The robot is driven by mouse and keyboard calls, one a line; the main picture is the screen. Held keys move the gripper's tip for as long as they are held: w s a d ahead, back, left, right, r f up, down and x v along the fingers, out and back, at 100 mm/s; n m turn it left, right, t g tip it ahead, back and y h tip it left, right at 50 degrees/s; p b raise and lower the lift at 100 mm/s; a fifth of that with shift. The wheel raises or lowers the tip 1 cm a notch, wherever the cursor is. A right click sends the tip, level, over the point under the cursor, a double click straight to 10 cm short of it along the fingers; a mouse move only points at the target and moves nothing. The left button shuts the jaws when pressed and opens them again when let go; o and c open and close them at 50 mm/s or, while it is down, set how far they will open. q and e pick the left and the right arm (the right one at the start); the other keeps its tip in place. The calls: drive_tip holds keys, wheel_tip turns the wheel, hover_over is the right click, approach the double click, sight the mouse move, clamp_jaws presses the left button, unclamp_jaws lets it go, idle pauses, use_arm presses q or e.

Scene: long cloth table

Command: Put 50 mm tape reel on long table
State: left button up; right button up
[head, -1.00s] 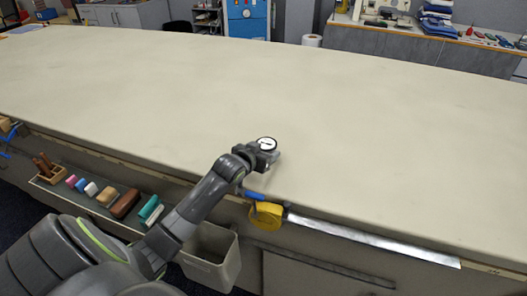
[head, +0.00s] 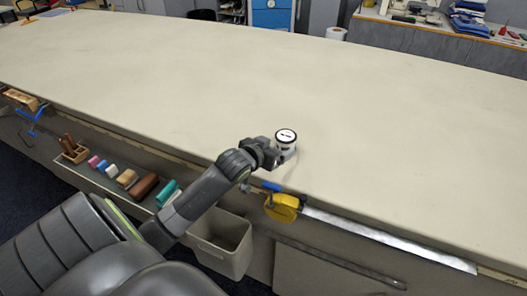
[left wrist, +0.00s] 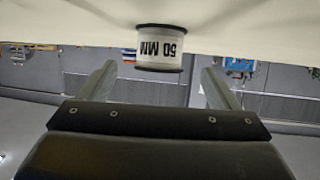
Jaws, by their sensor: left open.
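The tape reel (head: 286,140), a small white spool with dark-rimmed ends, stands upright on the long table (head: 400,150) near its front edge. In the left wrist view the picture is upside down; the reel (left wrist: 160,48) shows its "50 MM" label and rests against the table top. My left gripper (head: 281,157) is open, just left of and in front of the reel. Its two fingers (left wrist: 158,78) spread to either side of the reel, with a visible gap on each side. My right gripper is in neither view.
A yellow tape measure (head: 283,208) and a long metal rule (head: 390,238) lie along the front edge. Below are a grey bin (head: 222,246) and a shelf with coloured blocks (head: 128,178). The table top around the reel is clear.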

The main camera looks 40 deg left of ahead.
use_arm(q)
drive_tip(key=shift+v, duration=3.1)
drive_tip(key=shift+f, duration=0.1)
